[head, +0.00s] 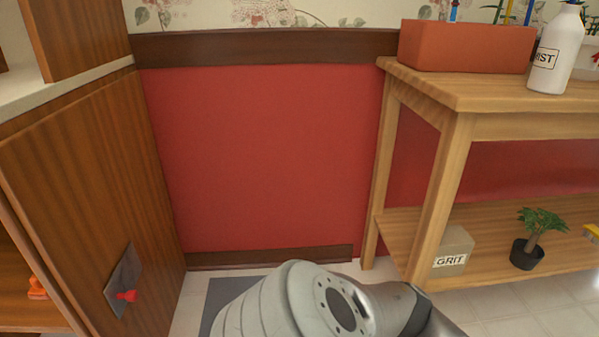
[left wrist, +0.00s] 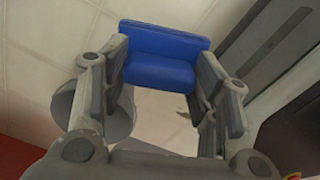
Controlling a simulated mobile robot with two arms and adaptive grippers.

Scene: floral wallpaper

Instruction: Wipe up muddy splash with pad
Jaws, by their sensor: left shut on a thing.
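In the left wrist view, my left gripper (left wrist: 163,60) is shut on a blue pad (left wrist: 160,72). The pad spans the space between the two grey fingertips, with a fold or step along its middle. Pale tiled surface shows behind it. The left gripper and pad do not show in the head view, where one of my pale arm links crosses the bottom middle. My right gripper is in neither view. I cannot make out a muddy splash in either view.
A wooden bench (head: 480,90) stands at right, bearing a terracotta planter (head: 466,48) and white bottle (head: 556,52). Its lower shelf holds a GRIT box (head: 453,252) and potted plant (head: 527,253). A wooden cabinet (head: 90,180) stands left. A dark grey mat (head: 217,295) lies on the floor.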

